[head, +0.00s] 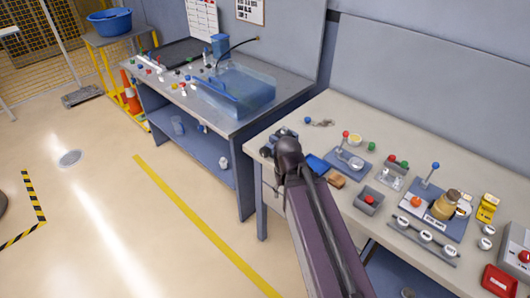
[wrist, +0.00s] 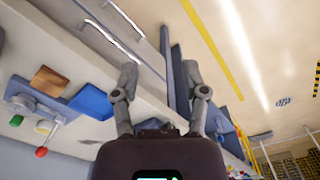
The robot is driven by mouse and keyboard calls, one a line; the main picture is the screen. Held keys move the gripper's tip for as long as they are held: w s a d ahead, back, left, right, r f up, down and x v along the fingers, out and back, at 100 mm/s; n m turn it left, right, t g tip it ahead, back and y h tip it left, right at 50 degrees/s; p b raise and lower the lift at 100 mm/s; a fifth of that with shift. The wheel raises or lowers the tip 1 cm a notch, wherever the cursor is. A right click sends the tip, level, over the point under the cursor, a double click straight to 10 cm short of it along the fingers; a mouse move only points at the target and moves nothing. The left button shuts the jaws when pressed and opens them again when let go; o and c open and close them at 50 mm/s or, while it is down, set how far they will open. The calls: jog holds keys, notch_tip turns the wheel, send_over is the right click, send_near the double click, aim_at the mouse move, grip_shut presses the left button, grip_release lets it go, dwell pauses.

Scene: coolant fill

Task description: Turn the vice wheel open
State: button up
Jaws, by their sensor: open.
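My gripper (wrist: 160,68) is open and empty in the wrist view, its two grey fingers spread apart. They stand at the front edge of the right-hand bench, with the drawer front beyond them. In the head view my arm reaches up to this bench's left front corner and hides most of the gripper. A dark blue-grey object (head: 283,133) at that corner, just behind my wrist, may be the vice; it is partly hidden. I cannot make out its wheel in either view.
The bench (head: 312,110) carries a blue block (head: 317,165), a brown block (head: 335,180), a lever fixture (head: 349,163) and several other fixtures right of my arm. A second bench with a clear blue tank (head: 238,90) stands behind left. The floor (head: 110,220) at left is open.

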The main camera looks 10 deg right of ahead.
jog(key=o, duration=0.6)
jog(key=shift+w+f, duration=0.1)
jog(key=shift+f, duration=0.05)
jog(key=w+f+m+t+h+b, duration=0.3)
jog(key=w+f+m+h+b, duration=0.3)
jog(key=w+f+h+b, duration=0.65)
jog(key=w+a+r+m+t+h+b, duration=0.1)
jog(key=w+a+r+m+t+b, duration=0.1)
jog(key=a+b, duration=0.4)
jog(key=w+a+r+m+t+h+b, duration=0.1)
jog(key=w+a+m+t+b, duration=0.2)
jog(key=b, duration=0.6)
jog(key=w+a+t, duration=0.2)
jog(key=a, duration=0.1)
jog(key=shift+w+a+r+m+t, duration=0.3)
jog(key=shift+w+a+r+m, duration=0.05)
jog(key=shift+w+m, duration=0.05)
jog(key=shift+w+d, duration=0.1)
jog(key=shift+d, duration=0.05)
